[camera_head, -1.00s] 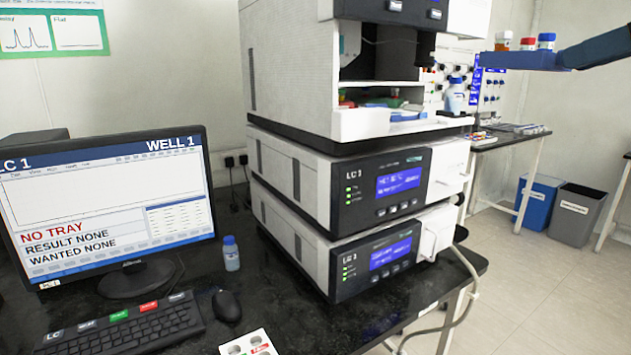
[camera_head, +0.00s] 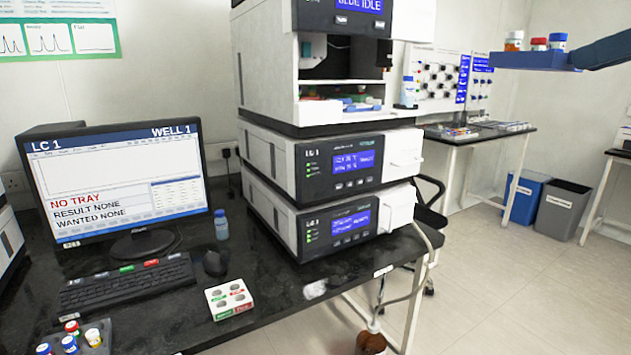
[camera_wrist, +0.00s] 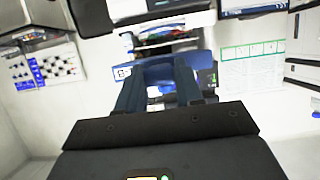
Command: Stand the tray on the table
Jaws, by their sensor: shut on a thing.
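The blue tray (camera_head: 525,62) hangs in the air at the upper right of the head view, roughly level, with white, orange and red-capped vials (camera_head: 535,43) on it. My gripper (camera_head: 574,57) is shut on its right end. In the wrist view the tray (camera_wrist: 163,73) lies between and beyond the dark blue fingers; part of it is hidden by them. The black table (camera_head: 275,300) in front carries the instruments and is well to the left of the tray. A second dark table (camera_head: 480,133) stands behind, lower than the tray.
The LC 1 stack (camera_head: 330,165) stands tall on the table. A monitor (camera_head: 115,185), keyboard (camera_head: 125,282), mouse (camera_head: 214,263), blue-capped bottle (camera_head: 221,225), white block (camera_head: 229,299) and vial rack (camera_head: 95,338) take up its left part. Two bins (camera_head: 545,205) stand on the floor.

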